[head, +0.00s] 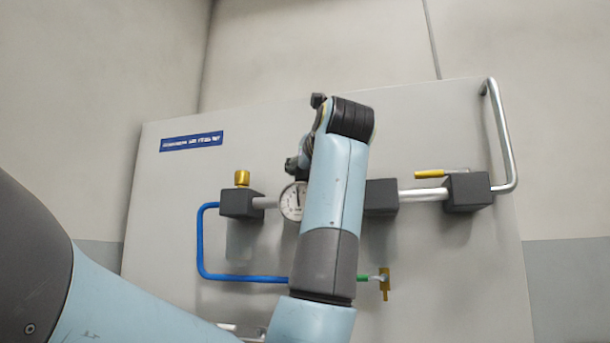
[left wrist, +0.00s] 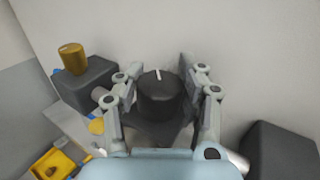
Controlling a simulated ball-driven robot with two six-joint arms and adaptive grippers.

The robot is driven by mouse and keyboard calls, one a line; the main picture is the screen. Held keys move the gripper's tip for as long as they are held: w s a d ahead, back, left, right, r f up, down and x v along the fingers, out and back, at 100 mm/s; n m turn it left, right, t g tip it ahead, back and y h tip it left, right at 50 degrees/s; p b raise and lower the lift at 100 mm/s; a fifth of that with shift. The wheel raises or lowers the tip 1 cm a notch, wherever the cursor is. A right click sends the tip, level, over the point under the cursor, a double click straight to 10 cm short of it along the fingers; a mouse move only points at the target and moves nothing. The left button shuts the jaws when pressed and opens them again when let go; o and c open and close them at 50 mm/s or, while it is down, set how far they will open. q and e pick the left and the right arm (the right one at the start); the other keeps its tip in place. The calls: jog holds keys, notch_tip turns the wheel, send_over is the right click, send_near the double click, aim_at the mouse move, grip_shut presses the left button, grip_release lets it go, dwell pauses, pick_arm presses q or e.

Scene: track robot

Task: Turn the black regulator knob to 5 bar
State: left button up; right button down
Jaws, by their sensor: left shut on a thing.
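The black regulator knob (left wrist: 157,98) is a round black cap with a white mark on its top, in the middle of the left wrist view. The mark points to the far side, slightly left. My left gripper (left wrist: 160,88) has a finger on each side of the knob and is shut on it. In the head view my own left arm hides the knob, and only a little of the left gripper (head: 296,164) shows. The round white pressure gauge (head: 292,201) is partly covered by the arm; its reading is too small to tell. My right gripper is not in view.
The grey panel (head: 450,280) carries dark blocks, a brass cap (head: 242,178), a yellow-handled valve (head: 432,174), a blue hose (head: 200,245) and a brass fitting (head: 385,283). A metal pipe (head: 505,140) bends along the right edge. A yellow object (left wrist: 52,163) lies low left.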

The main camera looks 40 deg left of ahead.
pick_arm(q)
jog(key=shift+f+m+t+h, duration=0.2)
jog(key=shift+m+t+h, duration=0.45)
jog(key=shift+t, duration=0.25)
jog(key=shift+d, duration=0.1)
jog(key=o, duration=1)
jog(key=shift+r, duration=0.1)
jog(key=shift+s, duration=0.1)
jog(key=v, duration=1.2)
